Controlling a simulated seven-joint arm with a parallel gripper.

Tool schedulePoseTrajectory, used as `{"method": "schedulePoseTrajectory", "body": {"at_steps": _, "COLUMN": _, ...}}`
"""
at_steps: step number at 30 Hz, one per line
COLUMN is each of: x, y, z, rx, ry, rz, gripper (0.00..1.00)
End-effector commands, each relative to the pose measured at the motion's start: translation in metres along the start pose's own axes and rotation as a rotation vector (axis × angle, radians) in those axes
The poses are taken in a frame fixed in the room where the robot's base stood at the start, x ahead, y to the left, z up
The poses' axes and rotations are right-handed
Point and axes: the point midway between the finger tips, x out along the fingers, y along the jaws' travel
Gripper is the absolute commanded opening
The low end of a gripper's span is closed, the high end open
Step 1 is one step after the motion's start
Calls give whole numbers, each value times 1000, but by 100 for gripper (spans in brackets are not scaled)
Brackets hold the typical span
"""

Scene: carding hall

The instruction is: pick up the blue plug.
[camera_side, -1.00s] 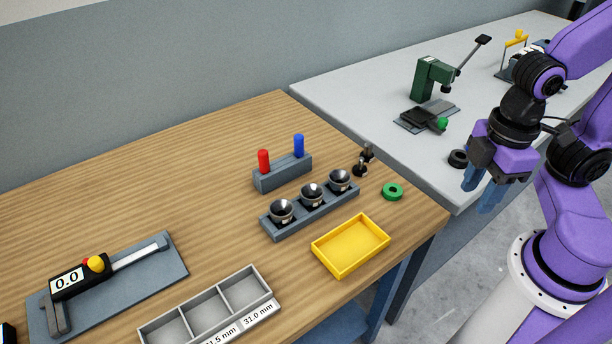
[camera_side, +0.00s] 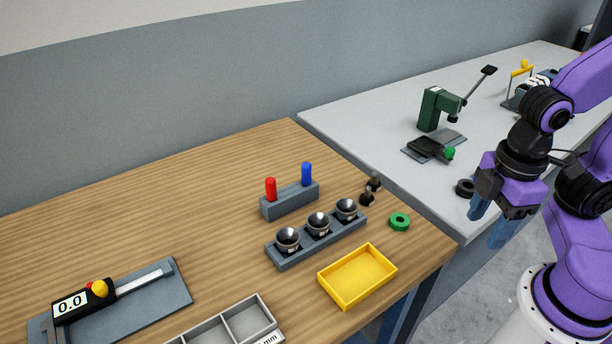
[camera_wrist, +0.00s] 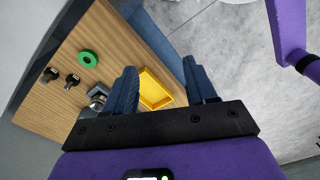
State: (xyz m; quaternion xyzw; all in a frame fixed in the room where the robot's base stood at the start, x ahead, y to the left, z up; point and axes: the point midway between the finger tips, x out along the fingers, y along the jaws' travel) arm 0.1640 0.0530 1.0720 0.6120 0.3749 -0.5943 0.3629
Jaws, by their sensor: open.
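The blue plug (camera_side: 306,174) stands upright in the right end of a grey block (camera_side: 291,202). A red plug (camera_side: 270,189) stands in the block's left end. My gripper (camera_side: 486,232) is at the right in the side view, well away from the blue plug, beyond the wooden table's right end. It is open and empty, fingers pointing down. In the wrist view my open fingers (camera_wrist: 160,70) have nothing between them close by. The blue plug cannot be made out in the wrist view.
Three metal cups stand in a grey rack (camera_side: 280,261) in front of the plug block. A yellow tray (camera_side: 330,290), green ring (camera_side: 399,222) and two dark knobbed pieces (camera_side: 370,191) lie nearby. A caliper (camera_side: 100,296) lies left; a green press (camera_side: 436,109) stands on the grey bench.

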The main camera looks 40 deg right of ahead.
Motion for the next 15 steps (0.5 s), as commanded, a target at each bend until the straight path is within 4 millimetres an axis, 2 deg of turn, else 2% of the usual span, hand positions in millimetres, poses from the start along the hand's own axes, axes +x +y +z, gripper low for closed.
{"method": "schedulePoseTrajectory", "body": {"at_steps": 4, "x": -2, "y": 2, "z": -5, "rx": 28, "ry": 0, "rz": 0, "gripper": 56}}
{"method": "schedulePoseTrajectory", "body": {"at_steps": 7, "x": -6, "y": 10, "z": -21, "rx": 114, "ry": 0, "rz": 1, "gripper": 56}}
{"method": "schedulePoseTrajectory", "body": {"at_steps": 15, "x": -27, "y": 56, "z": -98, "rx": 577, "ry": -7, "rz": 7, "gripper": 56}}
